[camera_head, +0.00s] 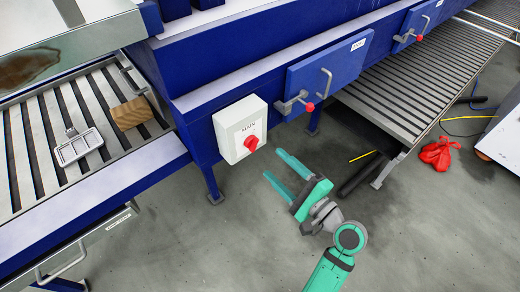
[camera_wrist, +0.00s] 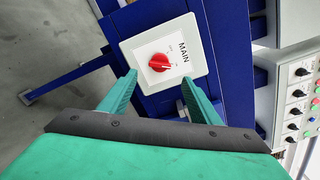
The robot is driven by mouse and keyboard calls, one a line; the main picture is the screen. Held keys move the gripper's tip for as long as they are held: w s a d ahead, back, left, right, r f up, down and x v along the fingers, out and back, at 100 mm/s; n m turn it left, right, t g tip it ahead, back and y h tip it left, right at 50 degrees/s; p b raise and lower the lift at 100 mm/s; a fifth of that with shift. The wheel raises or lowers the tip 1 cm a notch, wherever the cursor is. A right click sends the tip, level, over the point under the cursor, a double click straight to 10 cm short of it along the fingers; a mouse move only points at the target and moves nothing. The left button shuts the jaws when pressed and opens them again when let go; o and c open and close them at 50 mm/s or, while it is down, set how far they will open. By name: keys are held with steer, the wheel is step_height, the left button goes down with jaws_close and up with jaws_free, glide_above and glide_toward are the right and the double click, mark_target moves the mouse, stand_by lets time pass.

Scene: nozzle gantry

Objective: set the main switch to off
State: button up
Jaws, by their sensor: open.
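The main switch is a red rotary knob (camera_head: 251,143) on a white box (camera_head: 232,122) labelled MAIN, fixed to the blue machine frame. In the wrist view the red knob (camera_wrist: 159,62) sits on the white box (camera_wrist: 190,50), ahead of and between my two fingers. The small marks around the knob are too small to read. My gripper (camera_head: 279,164) has green fingers spread apart, empty, below and right of the box in the head view. In the wrist view my gripper (camera_wrist: 157,88) is also open, and its fingers appear apart from the knob.
Right of the box is a blue panel (camera_head: 328,75) with a red-tipped lever handle (camera_head: 304,103). A slatted conveyor (camera_head: 400,95) runs at right; another at left holds a wooden block (camera_head: 131,113) and metal frame (camera_head: 78,147). A red cloth (camera_head: 438,153) lies on the floor.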

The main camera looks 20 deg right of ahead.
mark_target(256, 147)
steer(key=x, duration=0.8)
steer(key=shift+w+a+f, duration=0.1)
steer(key=shift+w, duration=0.1)
steer(key=shift+c, duration=0.3)
steer(key=c, duration=1)
